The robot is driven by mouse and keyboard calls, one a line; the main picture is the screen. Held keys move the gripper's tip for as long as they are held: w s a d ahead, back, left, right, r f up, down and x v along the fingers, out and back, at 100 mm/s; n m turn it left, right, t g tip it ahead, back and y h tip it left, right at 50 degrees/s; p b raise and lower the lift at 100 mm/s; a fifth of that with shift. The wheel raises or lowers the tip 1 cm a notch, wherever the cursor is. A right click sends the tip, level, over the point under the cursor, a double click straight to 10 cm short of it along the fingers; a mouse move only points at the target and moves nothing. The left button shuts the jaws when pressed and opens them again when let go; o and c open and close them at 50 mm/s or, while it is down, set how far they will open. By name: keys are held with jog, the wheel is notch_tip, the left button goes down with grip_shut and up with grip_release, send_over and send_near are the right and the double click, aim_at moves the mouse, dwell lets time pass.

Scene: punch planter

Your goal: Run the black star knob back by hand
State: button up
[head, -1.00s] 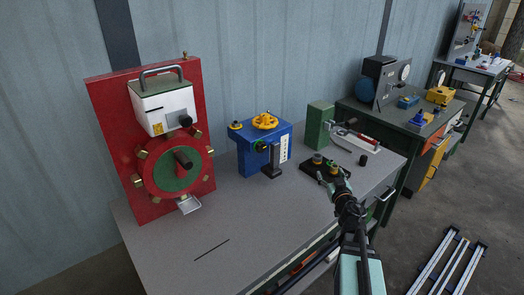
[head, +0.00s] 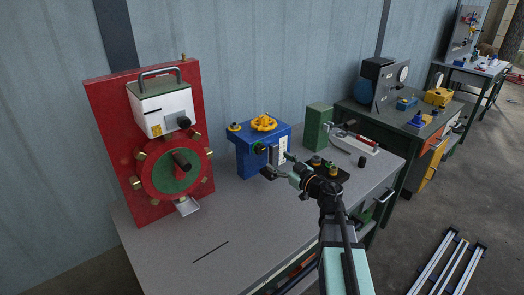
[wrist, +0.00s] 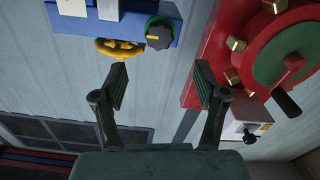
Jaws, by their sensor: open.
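A black fluted knob (wrist: 160,33) with a green collar and yellow mark sits on the front of the blue box (head: 249,158); in the head view the knob (head: 259,148) is small. Another black knob (head: 184,122) is on the white box (head: 163,108); it looks lobed in the wrist view (wrist: 249,135). I cannot tell for sure which is the star knob. My gripper (wrist: 160,82) is open and empty, with the blue box's knob ahead between its fingers in the picture and apart from them. In the head view my gripper (head: 282,170) is in front of the blue box.
A yellow handwheel (head: 264,122) tops the blue box. A red panel (head: 103,135) with a red ring, green disc and lever stands at left. A green block (head: 318,125) and a dark base with knobs (head: 322,168) stand at right. The front bench top is mostly clear.

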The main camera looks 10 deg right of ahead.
aim_at(261, 150)
jog(key=x, duration=1)
jog(key=c, duration=1.1)
